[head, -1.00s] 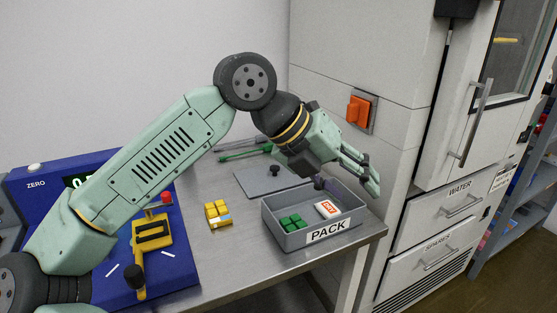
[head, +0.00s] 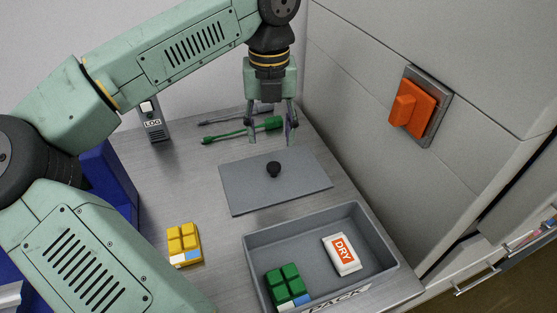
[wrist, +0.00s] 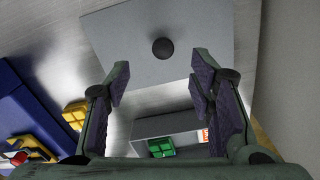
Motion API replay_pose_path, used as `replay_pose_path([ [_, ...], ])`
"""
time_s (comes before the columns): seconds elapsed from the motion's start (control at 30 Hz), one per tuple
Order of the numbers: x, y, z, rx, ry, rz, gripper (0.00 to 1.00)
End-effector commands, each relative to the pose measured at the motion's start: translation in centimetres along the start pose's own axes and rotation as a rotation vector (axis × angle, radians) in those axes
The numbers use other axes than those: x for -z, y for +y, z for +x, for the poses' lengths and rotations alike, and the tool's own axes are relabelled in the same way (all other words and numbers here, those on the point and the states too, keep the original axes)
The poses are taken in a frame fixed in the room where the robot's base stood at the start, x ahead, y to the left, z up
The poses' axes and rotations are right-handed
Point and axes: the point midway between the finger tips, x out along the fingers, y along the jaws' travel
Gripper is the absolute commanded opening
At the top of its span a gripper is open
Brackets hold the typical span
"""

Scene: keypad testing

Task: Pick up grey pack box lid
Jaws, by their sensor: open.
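The grey pack box lid (head: 246,190) lies flat on the metal table behind the box. It is a plain grey plate with a black round knob (head: 274,169) at its middle. In the wrist view the lid (wrist: 120,50) shows beyond my fingers, with the knob (wrist: 162,48) roughly centred between them. My gripper (head: 272,140) is open and empty, pointing down, above the table and near the lid's far side. The open grey pack box (head: 250,262) stands in front of the lid and holds a green keypad (head: 287,284) and a white DRY packet (head: 341,254).
A yellow keypad (head: 183,243) sits left of the box. A wall with an orange switch (head: 414,107) rises close on the right. A blue unit stands at left.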

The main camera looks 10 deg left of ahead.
Motion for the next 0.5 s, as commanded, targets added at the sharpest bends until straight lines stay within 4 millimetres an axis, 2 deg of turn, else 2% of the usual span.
replay_pose_path([
  [0.2,0.1,0.0,3.5,0.002,0.003,0.000,0.49],
  [0.5,0.3,-0.3,6.0,0.003,0.004,0.003,0.49],
])
